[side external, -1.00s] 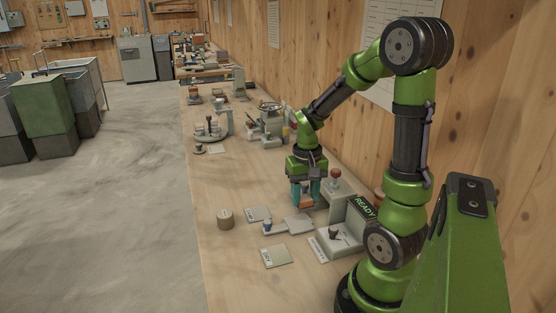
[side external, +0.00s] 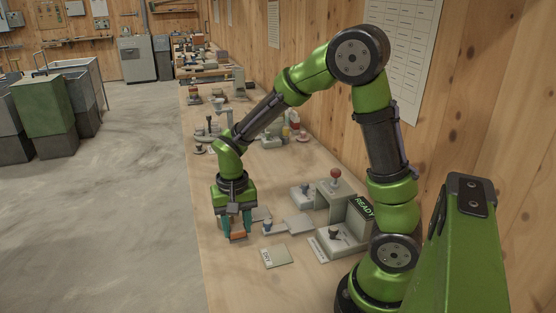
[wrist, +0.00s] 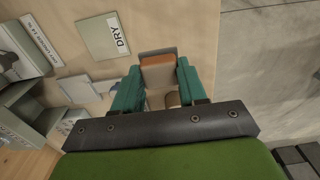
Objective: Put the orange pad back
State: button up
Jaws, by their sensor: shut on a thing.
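My gripper (side external: 236,228) is shut on the orange pad (side external: 238,236), which shows low between the teal fingers in the side external view. In the wrist view, my gripper (wrist: 157,85) has the orange face of the pad (wrist: 158,61) between its fingertips, with a grey part along its far edge. The gripper is over the left part of the bench. A pale square plate labelled DRY (side external: 276,257) lies to the right of and nearer than the gripper; the DRY plate (wrist: 103,37) is up and left of the fingers in the wrist view.
A fixture with a red knob (side external: 335,174) and a READY display (side external: 365,207) stand to the right. A flat grey paddle (side external: 298,224) lies beside the gripper. A round brownish thing (wrist: 172,99) shows partly between the fingers. The bench's front left is bare.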

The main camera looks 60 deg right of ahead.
aim_at(237, 227)
notch_tip(237, 227, down, 7)
jog(key=shift+r, duration=0.2)
jog(key=shift+f, duration=0.1)
jog(key=o, duration=1)
notch_tip(237, 227, up, 12)
jog(key=shift+r, duration=0.15)
jog(key=s+a+r+n+t, duration=0.1)
jog(key=s+r+t, duration=0.1)
jog(key=s+r, duration=0.1)
jog(key=s+a+r+n+t+y, duration=0.1)
jog(key=s+a+r+n+t, duration=0.1)
jog(key=s+r, duration=0.2)
jog(key=s+a+r+n+t+y, duration=0.1)
jog(key=s+r+n+t, duration=0.1)
jog(key=s+r+t, duration=0.1)
jog(key=shift+s+a+r, duration=0.2)
jog(key=shift+s+r, duration=0.05)
jog(key=shift+r, duration=0.25)
